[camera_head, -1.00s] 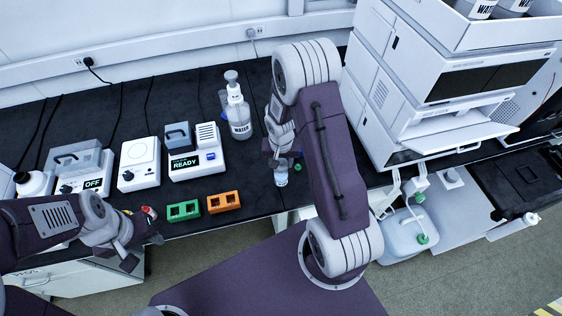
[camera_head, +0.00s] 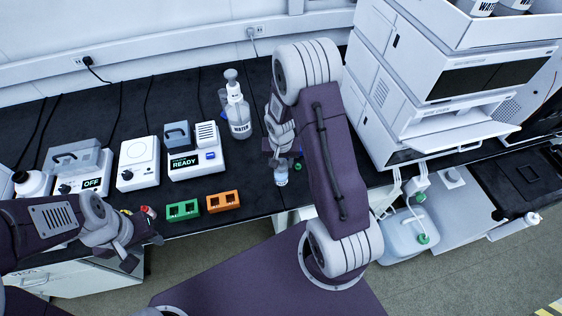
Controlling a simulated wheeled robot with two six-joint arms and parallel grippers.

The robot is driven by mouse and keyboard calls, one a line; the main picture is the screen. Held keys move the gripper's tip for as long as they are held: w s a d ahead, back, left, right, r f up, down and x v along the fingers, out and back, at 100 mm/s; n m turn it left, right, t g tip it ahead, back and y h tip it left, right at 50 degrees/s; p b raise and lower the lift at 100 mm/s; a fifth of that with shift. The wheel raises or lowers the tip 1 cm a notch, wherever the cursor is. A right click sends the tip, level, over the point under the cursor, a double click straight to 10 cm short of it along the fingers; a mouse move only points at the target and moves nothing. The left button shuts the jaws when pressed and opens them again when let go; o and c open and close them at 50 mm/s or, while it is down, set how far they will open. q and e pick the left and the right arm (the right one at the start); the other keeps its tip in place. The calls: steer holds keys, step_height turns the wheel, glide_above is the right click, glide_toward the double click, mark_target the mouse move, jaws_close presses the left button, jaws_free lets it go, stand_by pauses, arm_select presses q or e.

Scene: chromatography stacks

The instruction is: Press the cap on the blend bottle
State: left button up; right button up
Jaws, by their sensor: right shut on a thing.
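A small clear bottle with a pale label, seemingly the blend bottle (camera_head: 281,178), stands upright near the front edge of the black bench. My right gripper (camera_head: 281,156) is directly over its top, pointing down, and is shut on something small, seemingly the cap. The cap itself is hidden by the gripper and arm, so I cannot tell how it sits on the bottle's neck. A small green piece (camera_head: 298,167) lies just right of the bottle. My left gripper (camera_head: 146,226) is at the bench's front left, away from the bottle; its jaws are unclear.
Green (camera_head: 182,210) and orange (camera_head: 223,201) racks sit left of the bottle. A WATER wash bottle (camera_head: 238,115) stands behind. A READY device (camera_head: 193,163) and other instruments line the left; a white chromatography stack (camera_head: 395,90) stands right.

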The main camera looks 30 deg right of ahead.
steer(key=o, duration=1.9)
steer(key=shift+c, duration=0.2)
steer(key=shift+r+p, duration=3.05)
steer(key=shift+r, duration=0.55)
jaws_close()
steer(key=shift+f, duration=0.25)
